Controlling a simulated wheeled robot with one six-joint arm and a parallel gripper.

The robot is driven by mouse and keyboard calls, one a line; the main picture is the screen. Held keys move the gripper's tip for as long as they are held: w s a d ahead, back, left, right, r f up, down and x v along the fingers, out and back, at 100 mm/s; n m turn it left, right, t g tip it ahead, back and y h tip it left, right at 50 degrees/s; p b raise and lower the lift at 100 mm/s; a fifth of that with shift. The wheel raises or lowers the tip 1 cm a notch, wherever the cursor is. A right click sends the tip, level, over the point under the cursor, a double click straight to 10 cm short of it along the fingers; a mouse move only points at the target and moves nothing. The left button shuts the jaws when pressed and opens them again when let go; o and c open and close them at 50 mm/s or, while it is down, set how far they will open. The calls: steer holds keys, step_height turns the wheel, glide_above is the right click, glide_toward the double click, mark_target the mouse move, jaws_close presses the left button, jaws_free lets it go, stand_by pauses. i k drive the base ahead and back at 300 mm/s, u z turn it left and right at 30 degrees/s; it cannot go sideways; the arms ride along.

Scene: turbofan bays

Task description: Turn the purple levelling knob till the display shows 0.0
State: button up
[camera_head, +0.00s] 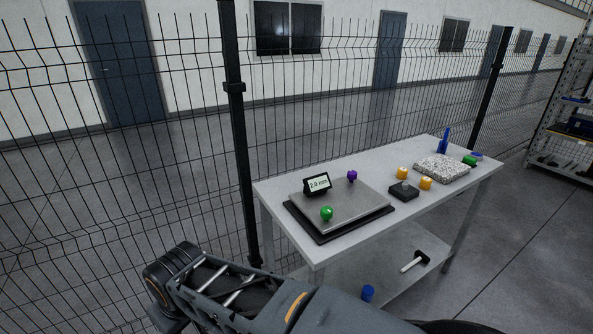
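The purple levelling knob (352,175) stands at the back edge of a grey levelling plate (350,206) on the table. The small display (318,183) stands at the plate's back left and appears to read 2.0 mm. A green knob (327,213) sits at the plate's front left. My arm crosses the bottom of the view, below and left of the table. My gripper is not in view.
The light grey table (419,208) also holds a black block (403,192), yellow pieces (402,173), a speckled slab (442,168) and a blue bottle (445,141). A hammer (415,261) and blue cylinder (368,293) are below. A mesh fence (180,150) runs behind.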

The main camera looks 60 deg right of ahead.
mark_target(351, 174)
steer(key=u, duration=1.45)
steer(key=k, duration=1.15)
steer(key=z, duration=2.15)
